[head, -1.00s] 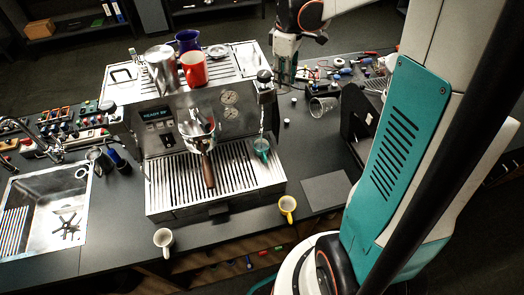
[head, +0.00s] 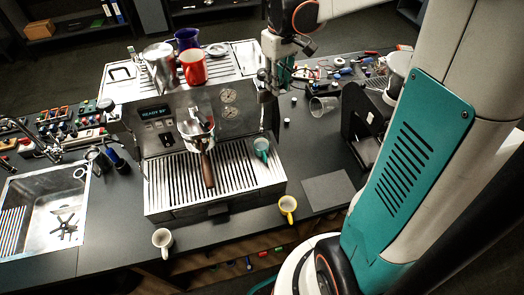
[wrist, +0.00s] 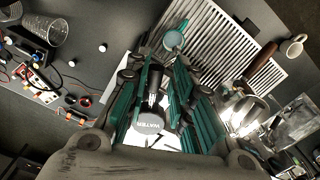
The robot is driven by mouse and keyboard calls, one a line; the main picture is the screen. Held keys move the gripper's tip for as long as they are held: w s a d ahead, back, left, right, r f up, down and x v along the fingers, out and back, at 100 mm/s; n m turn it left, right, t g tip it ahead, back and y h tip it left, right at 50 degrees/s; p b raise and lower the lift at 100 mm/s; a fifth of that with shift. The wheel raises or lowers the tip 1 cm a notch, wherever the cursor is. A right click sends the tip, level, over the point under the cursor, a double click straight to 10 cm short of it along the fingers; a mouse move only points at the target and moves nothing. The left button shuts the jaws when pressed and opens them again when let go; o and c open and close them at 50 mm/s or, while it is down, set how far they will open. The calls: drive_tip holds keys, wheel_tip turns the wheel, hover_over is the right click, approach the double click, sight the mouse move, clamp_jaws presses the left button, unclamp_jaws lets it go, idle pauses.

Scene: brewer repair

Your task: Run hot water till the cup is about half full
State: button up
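The teal cup (head: 261,149) stands on the right part of the drip tray, below the thin water spout (head: 262,118). It also shows in the wrist view (wrist: 174,42). I cannot make out its water level or any stream. The black knob marked WATER (wrist: 149,122) lies between my gripper's teal fingers in the wrist view. My gripper (head: 271,85) is at the machine's upper right corner and covers the knob in the head view. Its fingers (wrist: 162,105) are apart on both sides of the knob, with no clear contact visible.
The coffee machine's drip tray (head: 160,195) holds the teal cup; a portafilter (head: 207,165) juts out above it. A white mug (head: 162,239) and a yellow mug (head: 288,207) stand at the front edge. A clear tumbler (head: 322,106) and loose parts lie right.

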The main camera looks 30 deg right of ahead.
drive_tip(key=shift+a+m+b, duration=0.15)
drive_tip(key=shift+a+m, duration=0.5)
drive_tip(key=shift+m, duration=0.45)
drive_tip(key=shift+a+m+b, duration=0.15)
drive_tip(key=shift+a+m, duration=0.5)
drive_tip(key=shift+m, duration=0.45)
drive_tip(key=o, duration=0.4)
wheel_tip(320, 180, up, 7)
drive_tip(key=p, duration=0.4)
drive_tip(key=shift+p, duration=0.3)
